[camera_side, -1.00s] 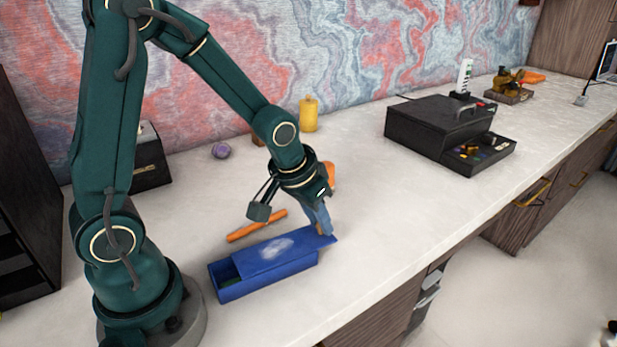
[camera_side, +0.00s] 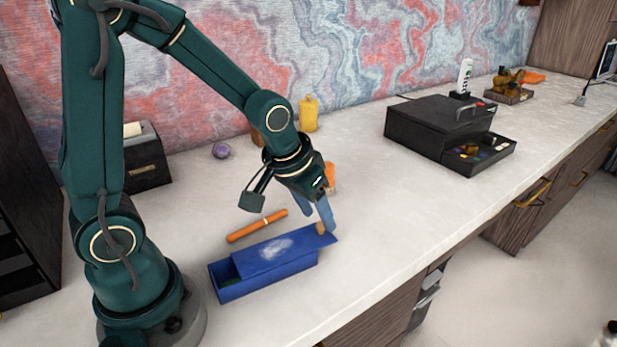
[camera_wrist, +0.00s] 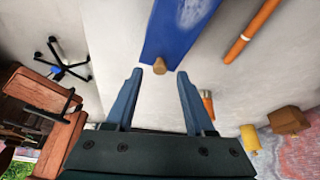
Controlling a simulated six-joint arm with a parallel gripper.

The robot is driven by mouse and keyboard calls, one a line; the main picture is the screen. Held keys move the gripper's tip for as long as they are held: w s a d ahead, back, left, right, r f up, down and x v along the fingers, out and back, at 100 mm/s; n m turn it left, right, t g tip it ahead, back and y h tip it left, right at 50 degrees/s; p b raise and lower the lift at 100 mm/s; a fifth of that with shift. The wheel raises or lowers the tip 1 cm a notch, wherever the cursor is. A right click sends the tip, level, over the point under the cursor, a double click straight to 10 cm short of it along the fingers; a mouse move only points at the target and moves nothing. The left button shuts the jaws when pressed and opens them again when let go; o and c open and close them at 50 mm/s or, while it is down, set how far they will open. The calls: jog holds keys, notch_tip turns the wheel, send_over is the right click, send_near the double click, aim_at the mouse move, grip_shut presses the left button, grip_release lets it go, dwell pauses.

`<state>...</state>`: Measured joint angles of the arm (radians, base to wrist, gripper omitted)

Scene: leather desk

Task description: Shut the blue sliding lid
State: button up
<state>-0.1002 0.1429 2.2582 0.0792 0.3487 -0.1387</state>
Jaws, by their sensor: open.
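The blue sliding lid (camera_side: 278,253) lies on a blue box (camera_side: 265,284). It is slid partway off to the right, so the box's left end is uncovered and the lid's right end overhangs. Something green shows inside the opening. A small tan knob (camera_side: 320,228) stands at the lid's right end; it also shows in the wrist view (camera_wrist: 160,66). My gripper (camera_side: 318,224) is at that end, pointing down. In the wrist view its two blue fingers (camera_wrist: 158,82) are apart, with the knob just beyond and between their tips. Nothing is held.
An orange stick (camera_side: 257,226) lies just behind the box. An orange object (camera_side: 330,176) stands behind my gripper. A yellow bottle (camera_side: 308,114) and a purple ball (camera_side: 221,150) are near the wall. A black box with an open drawer (camera_side: 440,125) stands right. The counter between is clear.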

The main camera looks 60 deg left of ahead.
jog(key=shift+v, duration=1.35)
jog(key=c, duration=0.4)
jog(key=shift+r, duration=0.2)
grip_shut()
jog(key=w+r, duration=0.5)
jog(key=shift+g, duration=0.4)
jog(key=x, duration=1)
jog(key=shift+s+a+f, duration=0.1)
jog(key=shift+a, duration=0.15)
jog(key=shift+s+d, duration=0.15)
jog(key=shift+s, duration=0.8)
jog(key=shift+s+d, duration=0.15)
jog(key=shift+s, duration=0.85)
